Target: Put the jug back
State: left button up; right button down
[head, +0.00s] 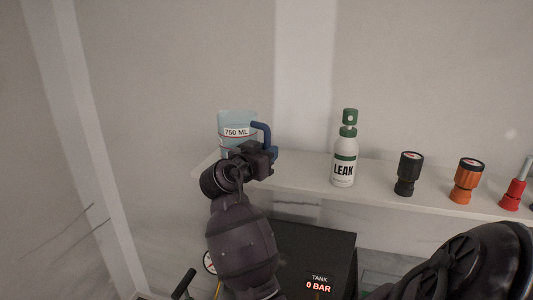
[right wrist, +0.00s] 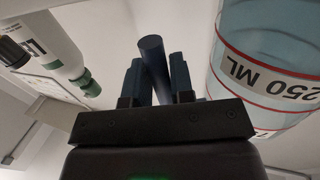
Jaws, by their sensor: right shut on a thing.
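The jug (head: 238,122) is clear bluish plastic with a "750 ML" label and a blue handle (head: 265,133). It stands upright at the left end of the shelf in the head view. My right gripper (head: 263,153) is shut on the handle. In the right wrist view the handle (right wrist: 153,62) runs between the two fingers, and the jug's side (right wrist: 270,25) with red lines and a volume label fills the right. My gripper hides the jug's base, so I cannot tell whether it touches the shelf. My left gripper is not in view.
The white shelf (head: 300,183) runs along the wall. A white and green LEAK bottle (head: 344,160) stands right of the jug, then a black fitting (head: 408,174), an orange one (head: 467,181) and a red one (head: 514,194). A black tank unit (head: 315,250) reading 0 BAR is below.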

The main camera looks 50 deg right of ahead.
jog(key=shift+f, duration=0.15)
jog(key=c, duration=1)
grip_release()
